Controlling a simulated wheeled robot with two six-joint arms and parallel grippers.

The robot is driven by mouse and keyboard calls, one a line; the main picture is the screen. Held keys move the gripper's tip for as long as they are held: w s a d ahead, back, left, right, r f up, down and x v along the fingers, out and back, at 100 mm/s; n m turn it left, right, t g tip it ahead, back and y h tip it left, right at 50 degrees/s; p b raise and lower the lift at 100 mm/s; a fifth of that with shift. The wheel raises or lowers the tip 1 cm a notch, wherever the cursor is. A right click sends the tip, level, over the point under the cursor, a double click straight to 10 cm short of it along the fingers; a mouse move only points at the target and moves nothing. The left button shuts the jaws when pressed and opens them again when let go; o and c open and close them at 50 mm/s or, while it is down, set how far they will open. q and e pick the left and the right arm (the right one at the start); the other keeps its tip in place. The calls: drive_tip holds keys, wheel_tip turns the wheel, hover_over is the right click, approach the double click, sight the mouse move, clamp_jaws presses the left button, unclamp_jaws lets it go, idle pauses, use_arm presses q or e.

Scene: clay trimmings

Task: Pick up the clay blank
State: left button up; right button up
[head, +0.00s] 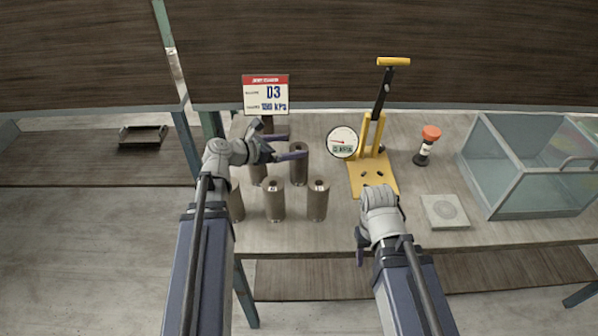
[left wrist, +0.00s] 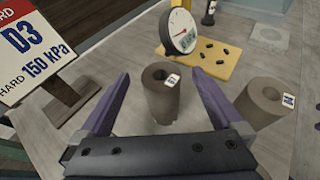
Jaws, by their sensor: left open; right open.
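Several brown clay blanks, upright cylinders with a hole in the top, stand on the table. In the head view, labelled ones stand in the front row, at the middle (head: 275,202) and at the right (head: 318,202); another (head: 299,170) stands behind, partly covered by my left gripper (head: 284,144). In the left wrist view my left gripper (left wrist: 155,76) is open, and one labelled blank (left wrist: 161,104) shows between its fingers, with no visible grip on it. A second labelled blank (left wrist: 262,103) is outside the right finger. My right gripper (head: 361,246) hangs near the table's front edge, partly hidden by its wrist.
A sign (head: 265,94) reading D3 stands behind the blanks. To their right are a yellow lever stand (head: 384,184) with a round gauge (head: 342,142), an orange-topped bottle (head: 427,146), a grey square plate (head: 445,212) and a glass-walled bin (head: 510,186). A dark tray (head: 142,138) is far left.

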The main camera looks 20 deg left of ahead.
sight(299, 165)
use_arm(q)
drive_tip(key=w+d+f+b, duration=0.4)
drive_tip(key=w+f+b, duration=0.1)
drive_tip(key=f, duration=0.1)
drive_tip(key=shift+w, duration=0.25)
use_arm(e)
wheel_tip(299, 165, down, 6)
drive_tip(key=shift+f, duration=0.15)
use_arm(q)
drive_tip(key=shift+f, duration=0.1)
clamp_jaws()
idle(0.5)
